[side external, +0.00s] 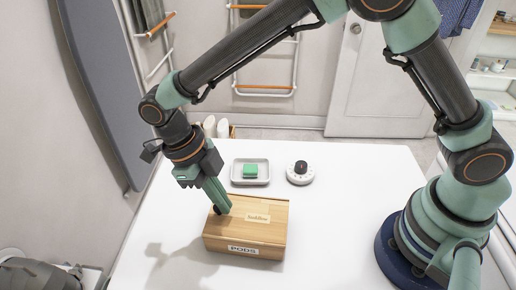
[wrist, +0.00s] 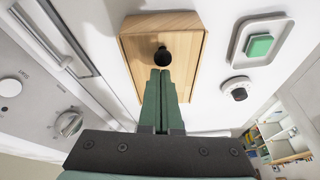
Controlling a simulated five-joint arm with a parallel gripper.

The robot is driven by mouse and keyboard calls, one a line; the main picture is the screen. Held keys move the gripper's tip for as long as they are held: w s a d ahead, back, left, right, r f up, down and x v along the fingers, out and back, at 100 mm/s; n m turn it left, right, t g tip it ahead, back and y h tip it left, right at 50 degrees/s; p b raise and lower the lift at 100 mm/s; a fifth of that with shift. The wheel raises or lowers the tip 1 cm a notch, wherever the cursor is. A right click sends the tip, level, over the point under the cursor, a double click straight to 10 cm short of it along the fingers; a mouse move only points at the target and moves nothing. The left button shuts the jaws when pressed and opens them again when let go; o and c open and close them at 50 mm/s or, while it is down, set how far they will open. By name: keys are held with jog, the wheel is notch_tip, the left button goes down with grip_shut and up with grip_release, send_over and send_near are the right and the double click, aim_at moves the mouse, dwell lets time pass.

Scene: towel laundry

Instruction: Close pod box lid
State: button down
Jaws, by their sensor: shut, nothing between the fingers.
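The pod box (side external: 245,246) is a light wooden box with a PODS label on its front, standing on the white table. Its wooden lid (side external: 263,206) lies flat across the top in the side view, with a small label on it; I cannot tell if it is fully seated. A black round knob (wrist: 162,57) shows on the box in the wrist view. My gripper (side external: 220,212) is shut and empty, pointing down at the left part of the lid. In the wrist view its fingertips (wrist: 160,72) are right beside the knob; whether they touch is unclear.
Behind the box are a grey tray (side external: 236,179) with a green block (side external: 250,171) and a white dial timer (side external: 300,174) with a black knob. The white table (side external: 340,215) is clear to the right of the box.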

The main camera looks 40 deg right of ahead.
aim_at(241, 220)
jog(key=s, duration=0.1)
jog(key=s+d, duration=0.1)
jog(key=s, duration=0.1)
jog(key=shift+d+r, duration=0.4)
jog(key=v, duration=0.9)
jog(key=w+d+r+m+t+y, duration=0.1)
jog(key=w+d+r+m+y, duration=0.1)
jog(key=d+r+m, duration=0.5)
jog(key=s+d+m+t, duration=0.2)
jog(key=d+m+t, duration=0.2)
jog(key=d+m, duration=0.5)
jog(key=s+d+m+t, duration=0.2)
jog(key=d+m, duration=0.7)
jog(key=m, duration=1.7)
jog(key=shift+s+d+t+y, duration=0.2)
jog(key=shift+t+y, duration=0.1)
jog(key=shift+t, duration=0.6)
jog(key=shift+r, duration=0.2)
